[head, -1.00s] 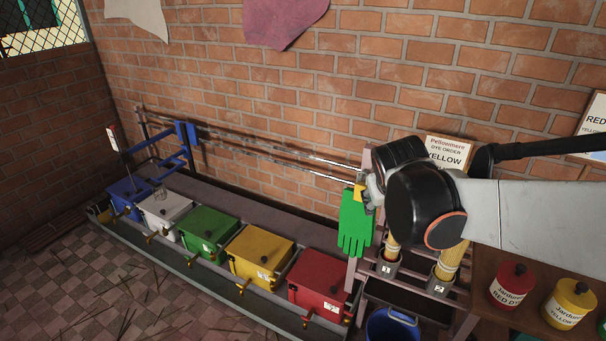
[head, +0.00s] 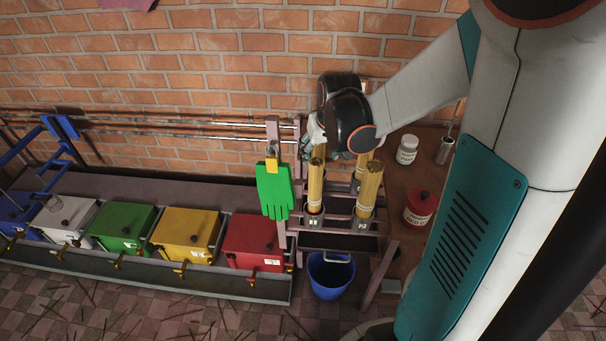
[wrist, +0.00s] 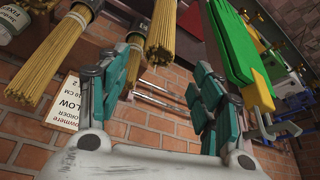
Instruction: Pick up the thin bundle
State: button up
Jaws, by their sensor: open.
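Bundles of thin yellow sticks stand in grey cups on a rack. The bundle in cup 1 (head: 316,185) looks slimmer than the one in cup 2 (head: 369,190); a further bundle stands partly hidden behind. My gripper (head: 307,146) is at the upper left of the bundles, by the wall, partly hidden by my own wrist. In the wrist view its teal fingers (wrist: 165,95) are spread with nothing between them. One bundle (wrist: 175,38) shows beyond the gap, and a wider one (wrist: 52,58) is at left. Which bundle is thinnest overall I cannot tell.
A green glove (head: 274,190) hangs on the rack's left post, close to my gripper. A blue bucket (head: 331,276) stands below. A red jar (head: 420,208) and white jar (head: 407,149) stand on the shelf at right. Coloured boxes, including a red one (head: 252,240), line the left.

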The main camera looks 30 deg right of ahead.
aim_at(314, 169)
jog(key=b+x, duration=0.4)
jog(key=x, duration=0.8)
jog(key=shift+w+d+f+b, duration=0.2)
jog(key=shift+f+b, duration=0.1)
jog(key=shift+b, duration=0.1)
jog(key=shift+r, duration=0.1)
jog(key=shift+c, duration=0.6)
grip_shut()
